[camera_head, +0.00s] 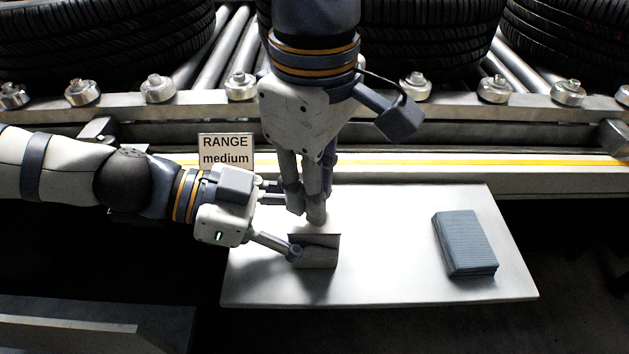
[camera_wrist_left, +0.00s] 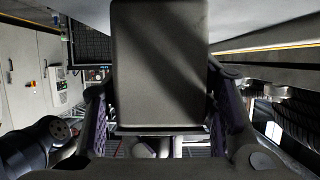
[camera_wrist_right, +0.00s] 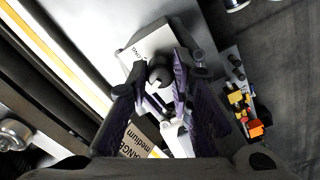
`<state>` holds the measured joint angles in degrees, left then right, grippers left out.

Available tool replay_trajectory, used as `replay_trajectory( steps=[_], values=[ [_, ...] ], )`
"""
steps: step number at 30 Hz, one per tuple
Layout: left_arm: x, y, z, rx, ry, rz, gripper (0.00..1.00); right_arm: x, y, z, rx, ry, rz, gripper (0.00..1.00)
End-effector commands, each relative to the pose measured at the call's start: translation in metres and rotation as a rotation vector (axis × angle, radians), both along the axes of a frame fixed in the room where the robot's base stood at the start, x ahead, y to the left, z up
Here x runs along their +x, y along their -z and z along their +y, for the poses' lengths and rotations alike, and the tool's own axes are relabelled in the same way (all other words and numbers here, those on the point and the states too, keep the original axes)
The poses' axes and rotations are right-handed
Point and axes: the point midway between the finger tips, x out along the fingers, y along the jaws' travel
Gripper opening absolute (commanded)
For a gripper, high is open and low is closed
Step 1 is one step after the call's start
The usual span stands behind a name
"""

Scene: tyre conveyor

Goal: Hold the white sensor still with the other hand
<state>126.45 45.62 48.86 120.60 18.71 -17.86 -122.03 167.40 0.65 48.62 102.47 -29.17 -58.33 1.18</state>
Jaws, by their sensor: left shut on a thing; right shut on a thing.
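The white sensor (camera_head: 315,256) is a small box standing upright on a pale plate, its top partly hidden by my right gripper in the head view. My left gripper (camera_head: 290,225) reaches it from the left, and its fingers are shut on the box's sides. In the left wrist view the sensor (camera_wrist_left: 160,65) fills the space between the fingers and looks grey in shadow. My right gripper (camera_head: 313,218) points down from above. In the right wrist view its fingers close around a dark round knob (camera_wrist_right: 160,76) at the sensor's pale, lettered face (camera_wrist_right: 150,45).
The pale plate (camera_head: 400,280) is clear between the sensor and a folded blue-grey cloth (camera_head: 465,243) at right. A sign reading "RANGE medium" (camera_head: 226,149) stands behind my left gripper. Rollers and tyres (camera_head: 100,35) lie beyond the yellow-striped rail (camera_head: 450,163).

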Motion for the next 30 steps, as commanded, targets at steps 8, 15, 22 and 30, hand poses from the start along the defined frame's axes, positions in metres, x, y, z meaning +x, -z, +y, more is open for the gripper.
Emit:
replay_trajectory(
  steps=[8,15,22,30],
  values=[
    [0.0004,0.0008,0.0002,0.001,-0.001,0.001,0.27,-0.0002,0.0002,0.0005,0.001,0.220,0.000,0.00],
    [0.0004,0.0007,0.0002,0.001,-0.001,0.001,0.27,-0.0003,0.0002,0.0007,0.002,0.350,0.001,0.00],
    [0.0004,0.0007,0.0002,0.001,-0.001,0.001,0.27,-0.0004,0.0002,0.0007,0.002,0.416,0.001,0.00],
    [0.0004,0.0007,0.0002,0.001,-0.001,0.001,0.27,-0.0004,0.0002,0.0008,0.002,0.435,0.001,0.00]
  ],
)
